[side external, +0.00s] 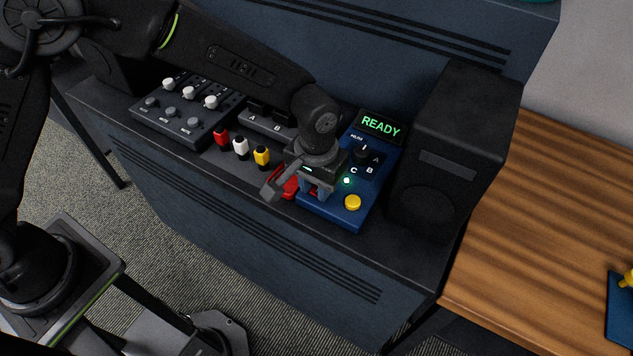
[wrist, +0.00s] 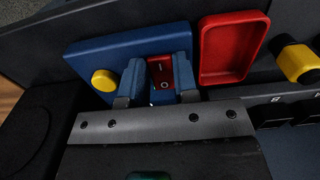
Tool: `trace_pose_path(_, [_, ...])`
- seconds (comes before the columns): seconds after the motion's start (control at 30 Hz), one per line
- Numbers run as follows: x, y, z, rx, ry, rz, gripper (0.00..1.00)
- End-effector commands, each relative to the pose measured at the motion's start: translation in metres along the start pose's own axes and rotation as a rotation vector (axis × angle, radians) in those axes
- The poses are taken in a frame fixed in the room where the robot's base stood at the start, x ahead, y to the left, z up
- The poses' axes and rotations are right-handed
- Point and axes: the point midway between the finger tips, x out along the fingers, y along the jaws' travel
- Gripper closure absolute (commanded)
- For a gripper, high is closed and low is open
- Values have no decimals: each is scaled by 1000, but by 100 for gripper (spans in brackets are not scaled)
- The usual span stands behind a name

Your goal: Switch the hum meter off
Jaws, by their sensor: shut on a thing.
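The hum meter (side external: 341,212) is a blue box on the dark console. Its display (side external: 380,125) glows green with READY. It has a black dial (side external: 363,155), a small lit green lamp (side external: 347,181) and a yellow button (side external: 353,202). My gripper (side external: 318,190) points down over its front left part. In the wrist view the two blue fingertips (wrist: 160,78) stand either side of a red rocker switch (wrist: 161,66) on the meter and are closed on it. A round mark shows on the switch's near end. In the side view my gripper hides the switch.
A red tray (wrist: 232,50) sits close beside the meter. Red (side external: 221,138), white (side external: 240,147) and yellow (side external: 261,156) plugs stand left of it, before an A/B box (side external: 262,122) and a mute mixer (side external: 186,112). A black speaker (side external: 452,150) stands right. A wooden table (side external: 540,230) lies beyond.

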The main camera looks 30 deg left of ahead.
Motion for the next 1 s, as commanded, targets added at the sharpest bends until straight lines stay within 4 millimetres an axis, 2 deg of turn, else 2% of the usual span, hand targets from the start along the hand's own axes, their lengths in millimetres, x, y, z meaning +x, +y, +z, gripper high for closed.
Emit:
trace_pose_path(0.03, [0,0,0,0,0,0,81])
trace_pose_path(0.2, [0,0,0,0,0,0,96])
trace_pose_path(0.5, [-1,0,-3,-1,-93,-2,96])
trace_pose_path(0.77, [-1,0,-2,0,-98,-1,96])
trace_pose_path(0.8, [-1,0,-2,0,-98,-1,70])
trace_pose_path(1.0, [-1,0,-2,0,-98,-2,50])
